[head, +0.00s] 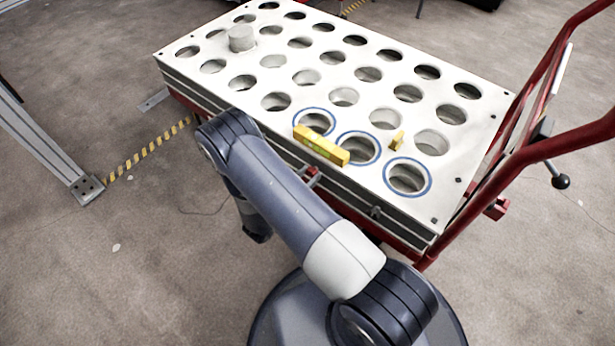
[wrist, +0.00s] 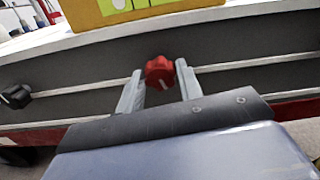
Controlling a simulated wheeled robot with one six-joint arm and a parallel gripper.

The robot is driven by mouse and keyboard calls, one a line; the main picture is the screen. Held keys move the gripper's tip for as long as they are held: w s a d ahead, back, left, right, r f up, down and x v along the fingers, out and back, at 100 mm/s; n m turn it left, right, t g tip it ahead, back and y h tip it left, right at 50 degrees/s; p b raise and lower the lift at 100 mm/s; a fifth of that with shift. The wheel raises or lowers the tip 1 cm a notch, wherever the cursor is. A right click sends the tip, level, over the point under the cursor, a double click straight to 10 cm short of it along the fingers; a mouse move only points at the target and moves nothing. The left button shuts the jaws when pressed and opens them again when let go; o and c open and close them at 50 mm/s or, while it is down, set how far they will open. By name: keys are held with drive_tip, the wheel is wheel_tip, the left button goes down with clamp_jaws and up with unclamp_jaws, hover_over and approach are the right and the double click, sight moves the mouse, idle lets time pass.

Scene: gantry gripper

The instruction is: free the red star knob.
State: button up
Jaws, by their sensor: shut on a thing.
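The red star knob (wrist: 160,72) is on the dark side face of the perforated table, on a light rail groove. In the wrist view it sits between the two grey fingers of my gripper (wrist: 160,80), which are shut on it. A small red part of it shows in the head view (head: 312,170), beside my gripper at the table's front side. My arm hides part of that side. What lies behind the knob is hidden.
The white table top (head: 230,66) has many round holes, several ringed in blue. A yellow level (head: 321,146) lies near its front edge, above the knob, and a small yellow piece (head: 397,140) stands farther right. A black knob (head: 375,211) is on the same side. Red cart rails (head: 560,143) rise at right.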

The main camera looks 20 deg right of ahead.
drive_tip(key=n, duration=0.4)
drive_tip(key=shift+n, duration=0.3)
drive_tip(key=n, duration=0.3)
drive_tip(key=shift+n, duration=0.4)
drive_tip(key=n, duration=1.2)
drive_tip(key=shift+f+n+p, duration=0.1)
drive_tip(key=shift+n+p, duration=0.2)
drive_tip(key=n, duration=0.3)
drive_tip(key=shift+n, duration=0.4)
drive_tip(key=n+p, duration=0.1)
drive_tip(key=n, duration=0.3)
drive_tip(key=shift+n+p, duration=0.8)
drive_tip(key=shift+n, duration=0.9)
